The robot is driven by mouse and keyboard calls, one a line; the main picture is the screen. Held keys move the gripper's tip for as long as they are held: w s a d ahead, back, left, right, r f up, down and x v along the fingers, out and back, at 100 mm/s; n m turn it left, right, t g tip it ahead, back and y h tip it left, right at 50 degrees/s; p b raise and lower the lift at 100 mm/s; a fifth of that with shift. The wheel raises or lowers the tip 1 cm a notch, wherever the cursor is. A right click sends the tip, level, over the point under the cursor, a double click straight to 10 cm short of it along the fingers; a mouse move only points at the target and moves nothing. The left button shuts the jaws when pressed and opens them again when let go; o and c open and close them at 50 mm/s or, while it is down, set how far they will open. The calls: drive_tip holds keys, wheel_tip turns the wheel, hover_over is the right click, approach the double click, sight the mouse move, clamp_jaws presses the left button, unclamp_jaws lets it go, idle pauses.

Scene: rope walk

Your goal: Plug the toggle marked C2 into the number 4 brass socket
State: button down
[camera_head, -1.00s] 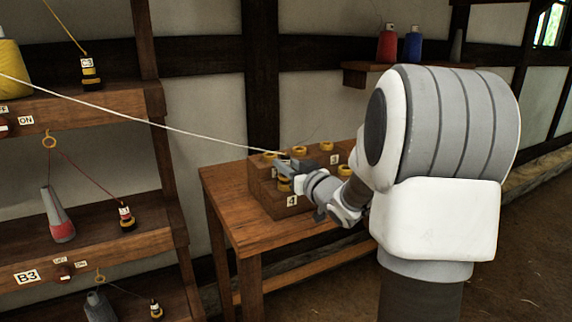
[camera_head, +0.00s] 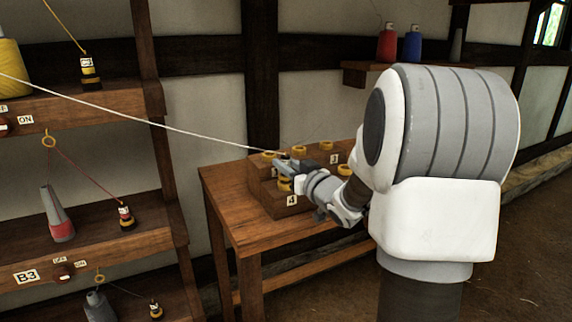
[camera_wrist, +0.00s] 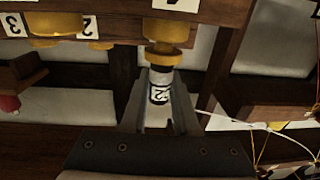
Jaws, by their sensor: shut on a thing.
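My gripper (camera_head: 284,166) is at the stepped wooden socket block and is shut on a dark toggle (camera_wrist: 160,88). The toggle's white label shows a 2; the rest of the mark is hard to read. A white cord (camera_head: 130,118) runs from the left to my gripper. The number 4 brass socket (camera_head: 286,184) sits on the block's front step above its 4 label. In the wrist view, turned over, this socket (camera_wrist: 166,30) lines up with the toggle's brass end (camera_wrist: 163,58). They look close or touching; I cannot tell if the toggle is inside.
The wooden block (camera_head: 262,192) stands on a table (camera_head: 235,210) and holds several other brass sockets, one marked 3. Shelves (camera_head: 90,235) at the left carry other toggles, including one marked C3 (camera_head: 90,75). Red and blue spools (camera_head: 387,45) stand on a wall shelf behind.

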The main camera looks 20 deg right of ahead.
drive_tip(key=shift+f+b, duration=0.45)
drive_tip(key=shift+f, duration=0.1)
drive_tip(key=c, duration=0.9)
unclamp_jaws()
drive_tip(key=shift+c, duration=0.2)
drive_tip(key=s+d, duration=0.1)
drive_tip(key=s, duration=1)
drive_tip(key=shift+p, duration=0.4)
